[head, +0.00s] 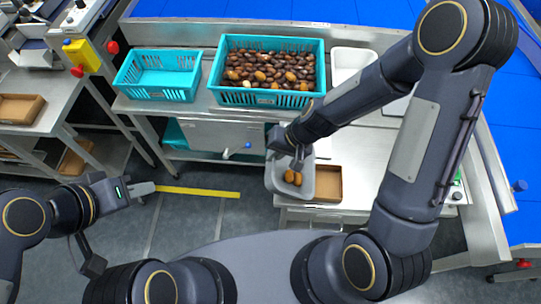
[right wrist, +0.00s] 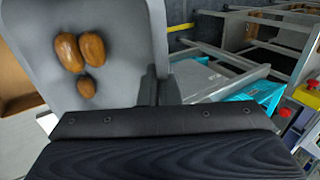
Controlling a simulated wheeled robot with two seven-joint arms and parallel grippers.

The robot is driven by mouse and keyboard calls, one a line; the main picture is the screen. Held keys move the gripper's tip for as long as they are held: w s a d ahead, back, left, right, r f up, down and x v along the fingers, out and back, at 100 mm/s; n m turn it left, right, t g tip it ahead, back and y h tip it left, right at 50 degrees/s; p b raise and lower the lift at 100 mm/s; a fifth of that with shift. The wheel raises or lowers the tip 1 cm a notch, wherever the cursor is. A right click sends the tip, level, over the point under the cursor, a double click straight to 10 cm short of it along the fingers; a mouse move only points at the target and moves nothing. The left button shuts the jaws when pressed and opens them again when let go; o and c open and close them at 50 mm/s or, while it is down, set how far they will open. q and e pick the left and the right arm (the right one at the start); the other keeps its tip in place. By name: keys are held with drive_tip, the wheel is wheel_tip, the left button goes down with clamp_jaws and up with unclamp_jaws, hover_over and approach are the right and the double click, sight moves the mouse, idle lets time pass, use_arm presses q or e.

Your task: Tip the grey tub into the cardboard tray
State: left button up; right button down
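The grey tub (head: 271,184) is beside the cardboard tray (head: 328,184), on its left, at the front edge of the steel bench. Several brown dates lie in the tub; the right wrist view shows three in the grey tub (right wrist: 110,25). My right gripper (head: 297,162) is shut on the tub's wall, with its fingers (right wrist: 158,88) at the rim in the right wrist view. The part of the cardboard tray that shows looks empty; the tub hides its left side. My left gripper (head: 145,189) is off to the left over the floor, with no object in it; its finger gap does not show.
A teal crate full of dates (head: 270,98) and a teal crate without dates (head: 160,91) stand at the back of the bench. A white container (head: 352,60) is right of them. A blue conveyor (head: 507,120) runs along the right. My right arm covers part of the bench.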

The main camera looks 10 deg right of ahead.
drive_tip(key=shift+d+r+y+b, duration=0.1)
drive_tip(key=shift+d+y+b, duration=0.35)
drive_tip(key=shift+b, duration=0.45)
drive_tip(key=shift+s+d+r+t+y+b, duration=0.15)
drive_tip(key=shift+d+r+t+y+b, duration=0.4)
drive_tip(key=shift+b, duration=0.95)
drive_tip(key=shift+s+d+r+g+y+b, duration=0.15)
drive_tip(key=shift+d+y+b, duration=0.2)
drive_tip(key=shift+y+b, duration=0.8)
drive_tip(key=shift+s+d+f+t+y+b, duration=0.1)
drive_tip(key=shift+s+d+t+y+b, duration=0.25)
drive_tip(key=shift+d+y+b, duration=1.15)
drive_tip(key=shift+s+d+f+t+y+b, duration=0.1)
drive_tip(key=shift+s+d+t+y+b, duration=0.45)
drive_tip(key=shift+b, duration=1.6)
drive_tip(key=shift+d+f+t+y+b, duration=0.1)
drive_tip(key=shift+d+y+b, duration=1)
drive_tip(key=shift+d+b, duration=0.7)
drive_tip(key=s+d+f+t+y+b, duration=0.2)
drive_tip(key=d+f+y+b, duration=0.1)
drive_tip(key=d+y+b, duration=0.5)
drive_tip(key=shift+d+b, duration=0.45)
drive_tip(key=shift+d, duration=0.05)
drive_tip(key=shift+s, duration=0.1)
